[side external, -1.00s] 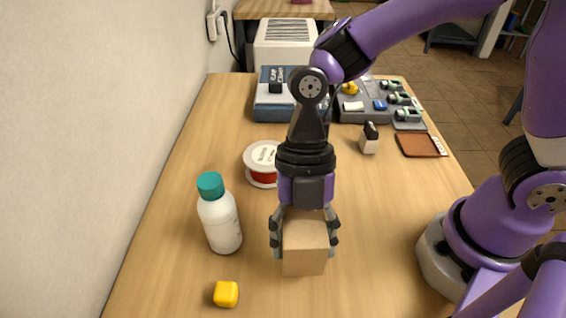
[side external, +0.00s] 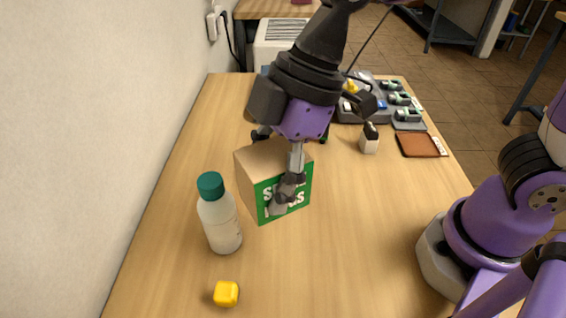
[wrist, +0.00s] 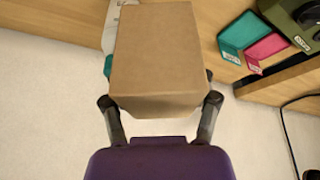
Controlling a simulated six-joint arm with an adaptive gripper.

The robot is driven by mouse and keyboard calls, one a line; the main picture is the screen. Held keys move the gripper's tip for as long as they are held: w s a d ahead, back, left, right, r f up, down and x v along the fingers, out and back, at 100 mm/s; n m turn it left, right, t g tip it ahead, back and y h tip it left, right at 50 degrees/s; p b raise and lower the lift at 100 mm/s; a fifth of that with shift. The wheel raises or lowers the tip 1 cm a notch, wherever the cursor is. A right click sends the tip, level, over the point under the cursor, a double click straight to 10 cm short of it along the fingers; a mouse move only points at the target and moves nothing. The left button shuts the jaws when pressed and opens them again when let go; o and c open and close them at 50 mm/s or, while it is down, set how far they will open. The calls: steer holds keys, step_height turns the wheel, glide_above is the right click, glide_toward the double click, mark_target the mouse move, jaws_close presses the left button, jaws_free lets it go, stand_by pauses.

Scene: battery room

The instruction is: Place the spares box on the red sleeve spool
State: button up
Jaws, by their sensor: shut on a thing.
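The spares box (side external: 251,182) is a tan cardboard box with a green, white-lettered side. My gripper (side external: 276,170) is shut on it, with fingers on opposite sides, and the box looks tilted and turned. It appears to be held above the table in the middle left of the side view. In the wrist view the plain cardboard face of the box (wrist: 158,55) fills the space between the fingers. The red sleeve spool does not show now; the box and gripper cover the place where it stood earlier.
A white bottle (side external: 220,222) with a teal cap stands close to the box's lower left. A yellow block (side external: 226,293) lies in front.

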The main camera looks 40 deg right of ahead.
steer(key=w+d+f+m, duration=0.1)
steer(key=w+d+m, duration=0.1)
steer(key=w, duration=0.3)
steer(key=w+d+f+m+t, duration=0.1)
steer(key=w+d+f+m, duration=0.1)
steer(key=w+d, duration=0.3)
steer(key=w+d+f+m+h, duration=0.1)
steer(key=w+d+m, duration=0.1)
steer(key=w+d, duration=0.2)
steer(key=shift+w+d+f+t, duration=0.1)
steer(key=shift+w+f+t, duration=0.3)
steer(key=shift+w+d+f, duration=0.15)
steer(key=shift+f, duration=1.95)
steer(key=o, duration=1.2)
steer(key=shift+f, duration=0.1)
steer(key=shift+c, duration=0.2)
